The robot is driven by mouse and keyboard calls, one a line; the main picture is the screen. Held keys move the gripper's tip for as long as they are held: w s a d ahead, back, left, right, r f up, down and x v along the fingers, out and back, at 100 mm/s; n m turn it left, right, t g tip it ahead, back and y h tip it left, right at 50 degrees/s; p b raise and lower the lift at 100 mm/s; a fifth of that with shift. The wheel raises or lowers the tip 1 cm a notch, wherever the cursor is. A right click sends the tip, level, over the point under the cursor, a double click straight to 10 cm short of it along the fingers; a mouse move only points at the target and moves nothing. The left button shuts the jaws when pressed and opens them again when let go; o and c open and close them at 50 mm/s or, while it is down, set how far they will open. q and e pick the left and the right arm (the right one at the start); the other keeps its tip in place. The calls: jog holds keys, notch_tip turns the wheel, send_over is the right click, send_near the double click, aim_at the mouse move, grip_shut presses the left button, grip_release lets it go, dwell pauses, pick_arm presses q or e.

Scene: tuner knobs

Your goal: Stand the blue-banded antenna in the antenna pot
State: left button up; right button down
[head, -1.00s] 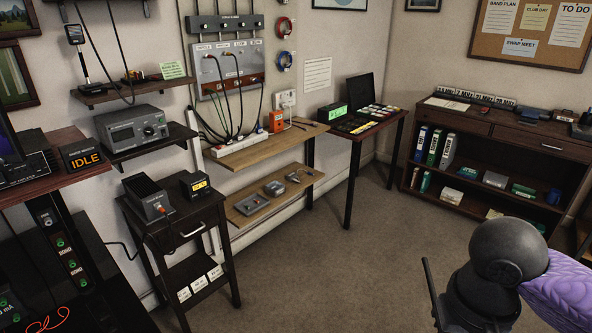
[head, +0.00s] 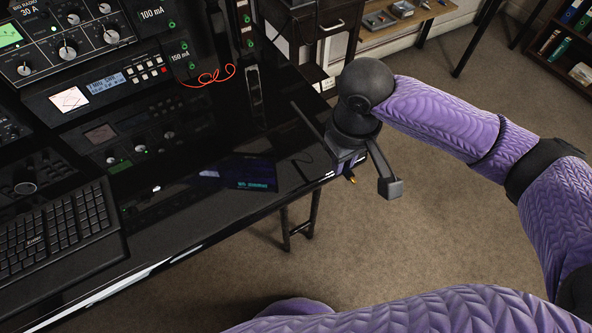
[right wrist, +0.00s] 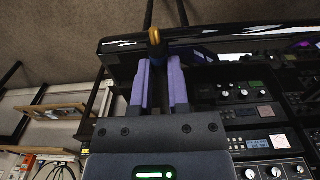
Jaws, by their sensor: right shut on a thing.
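My right gripper (head: 349,178) hangs over the near right edge of the glossy black desk. In the right wrist view its purple fingers (right wrist: 158,70) are shut on a slim dark thing with a gold-coloured end (right wrist: 154,36), likely the antenna. In the head view only its small gold end (head: 350,179) shows clearly below the gripper. No blue band can be made out; the rest is hidden by the gripper or too dark. I cannot pick out the antenna pot in either view. My left gripper is not in view.
The desk (head: 215,195) has a clear glossy stretch in the middle. A keyboard (head: 60,235) lies at left, with radio units (head: 70,50) behind. A dark upright box (head: 253,97) and a red wire (head: 210,77) are near the back right. Open carpet (head: 450,240) lies to the right.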

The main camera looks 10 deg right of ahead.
pick_arm(q)
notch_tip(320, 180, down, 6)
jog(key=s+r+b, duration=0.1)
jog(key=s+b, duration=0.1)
jog(key=b, duration=0.3)
pick_arm(e)
notch_tip(320, 180, down, 10)
jog(key=c, duration=0.7)
grip_release()
jog(key=shift+d+f, duration=0.1)
jog(key=shift+f, duration=0.05)
jog(key=shift+o, duration=0.5)
notch_tip(320, 180, up, 12)
jog(key=p, duration=0.6)
jog(key=shift+s+p, duration=0.15)
jog(key=shift+p, duration=0.25)
jog(key=shift+r, duration=0.3)
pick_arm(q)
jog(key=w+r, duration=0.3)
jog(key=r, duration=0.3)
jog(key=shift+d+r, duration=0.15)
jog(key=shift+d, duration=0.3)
